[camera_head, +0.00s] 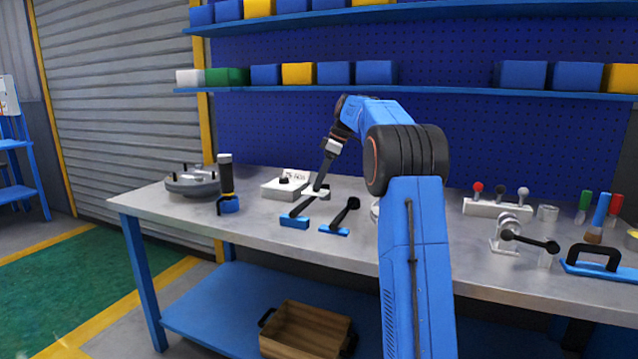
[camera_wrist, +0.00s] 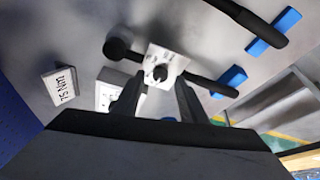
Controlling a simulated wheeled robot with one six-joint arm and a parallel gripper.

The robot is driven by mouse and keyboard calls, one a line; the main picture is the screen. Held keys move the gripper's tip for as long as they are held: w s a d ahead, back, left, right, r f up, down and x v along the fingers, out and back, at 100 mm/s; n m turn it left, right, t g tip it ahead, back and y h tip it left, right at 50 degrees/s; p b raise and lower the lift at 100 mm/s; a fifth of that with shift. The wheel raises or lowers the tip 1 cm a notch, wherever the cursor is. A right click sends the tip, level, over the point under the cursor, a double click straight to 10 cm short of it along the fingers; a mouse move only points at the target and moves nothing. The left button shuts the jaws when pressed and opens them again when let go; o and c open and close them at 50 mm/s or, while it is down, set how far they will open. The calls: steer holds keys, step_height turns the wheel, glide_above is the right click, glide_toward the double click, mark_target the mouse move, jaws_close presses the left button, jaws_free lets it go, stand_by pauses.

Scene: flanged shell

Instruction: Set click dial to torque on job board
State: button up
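The click dial looks to be the small black knob on a white square plate (camera_wrist: 160,73), which sits across a black wrench with a round end. In the head view the wrench (camera_head: 303,206) rests on a blue stand on the bench. My gripper (camera_wrist: 160,82) is over the plate, its two fingers apart on either side below the knob in the picture; contact cannot be told. My gripper (camera_head: 319,184) hides the knob in the head view. The job board looks to be the white sign (camera_head: 295,176) reading 75 Nm; it also shows in the wrist view (camera_wrist: 62,85).
A white box (camera_head: 280,190) with a black knob stands by the sign. A second black wrench (camera_head: 345,212) lies just right. A grey flanged shell (camera_head: 192,182) and a black upright tool (camera_head: 226,180) stand left. Several lever tools crowd the bench's right side.

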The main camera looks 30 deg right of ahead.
steer(key=shift+w+a+f, duration=0.15)
steer(key=shift+a+f, duration=0.05)
steer(key=shift+f, duration=0.45)
steer(key=shift+c, duration=0.5)
jaws_close()
